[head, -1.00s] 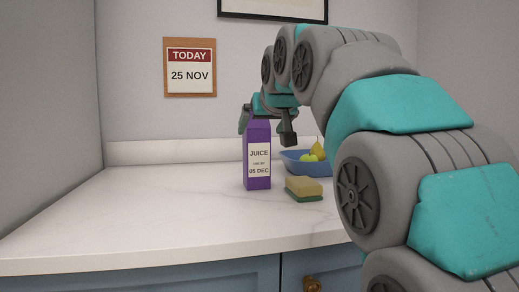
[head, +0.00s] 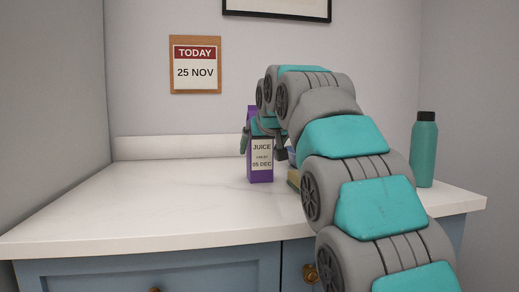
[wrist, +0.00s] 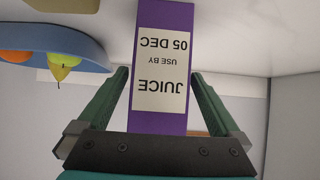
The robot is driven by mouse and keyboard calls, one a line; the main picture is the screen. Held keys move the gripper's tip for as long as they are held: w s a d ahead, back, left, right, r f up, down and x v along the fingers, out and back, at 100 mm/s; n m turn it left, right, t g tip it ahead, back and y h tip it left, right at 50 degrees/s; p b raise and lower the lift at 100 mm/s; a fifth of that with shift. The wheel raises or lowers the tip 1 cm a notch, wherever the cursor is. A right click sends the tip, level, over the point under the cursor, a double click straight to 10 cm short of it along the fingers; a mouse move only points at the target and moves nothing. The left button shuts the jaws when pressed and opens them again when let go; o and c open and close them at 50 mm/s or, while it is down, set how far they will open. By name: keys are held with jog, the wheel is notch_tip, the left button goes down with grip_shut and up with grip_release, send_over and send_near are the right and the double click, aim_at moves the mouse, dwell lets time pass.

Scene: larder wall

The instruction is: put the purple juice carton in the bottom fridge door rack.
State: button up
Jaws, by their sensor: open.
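The purple juice carton (head: 260,174) stands upright on the white counter, with a label reading JUICE, use by 05 DEC. My gripper (head: 263,143) is at the carton's upper part, partly in front of it. In the wrist view the carton (wrist: 176,122) appears upside down between the two open green fingers of my gripper (wrist: 160,85). There are visible gaps between the fingers and the carton's sides. The fridge and its door rack are not in view.
A blue bowl of fruit (wrist: 85,47) is beside the carton. A teal bottle (head: 424,150) stands at the counter's right. The counter's left (head: 130,205) is clear.

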jog(key=shift+x, duration=1.2)
jog(key=shift+c, duration=0.2)
grip_shut()
